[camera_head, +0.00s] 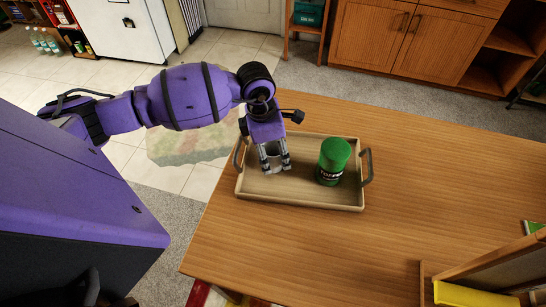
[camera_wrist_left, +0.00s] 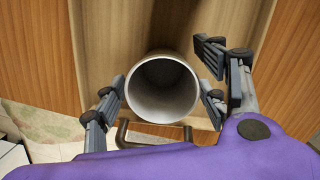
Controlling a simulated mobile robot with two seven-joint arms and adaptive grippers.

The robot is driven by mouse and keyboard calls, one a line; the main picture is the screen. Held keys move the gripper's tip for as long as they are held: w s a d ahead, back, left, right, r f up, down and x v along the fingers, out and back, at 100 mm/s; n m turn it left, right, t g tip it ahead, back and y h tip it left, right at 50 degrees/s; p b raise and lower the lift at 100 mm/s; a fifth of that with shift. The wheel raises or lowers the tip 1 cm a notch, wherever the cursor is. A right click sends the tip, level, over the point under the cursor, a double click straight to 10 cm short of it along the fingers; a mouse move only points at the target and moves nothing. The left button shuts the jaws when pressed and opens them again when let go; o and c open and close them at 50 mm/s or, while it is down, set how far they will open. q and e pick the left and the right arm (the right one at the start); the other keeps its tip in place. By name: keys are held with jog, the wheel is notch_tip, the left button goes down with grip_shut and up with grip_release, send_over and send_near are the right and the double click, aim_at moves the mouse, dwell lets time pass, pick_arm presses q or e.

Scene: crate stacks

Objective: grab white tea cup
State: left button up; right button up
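The white tea cup (camera_head: 273,152) stands on the wooden tray (camera_head: 315,199), near its left end. In the left wrist view I look down into its round open mouth (camera_wrist_left: 162,88). My left gripper (camera_head: 274,163) points down over the tray, with its fingers on either side of the cup. In the left wrist view the fingers (camera_wrist_left: 162,104) are spread around the cup, close to its wall; I cannot tell whether they touch it. The cup's base is hidden. My right gripper is not in view.
A green can (camera_head: 333,160) stands at the right of the tray, beside a dark tray handle (camera_head: 367,166). A wooden holder with a yellow item (camera_head: 470,294) is at the lower right.

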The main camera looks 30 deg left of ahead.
pick_arm(q)
jog(key=c, duration=1.3)
jog(key=shift+r, duration=0.15)
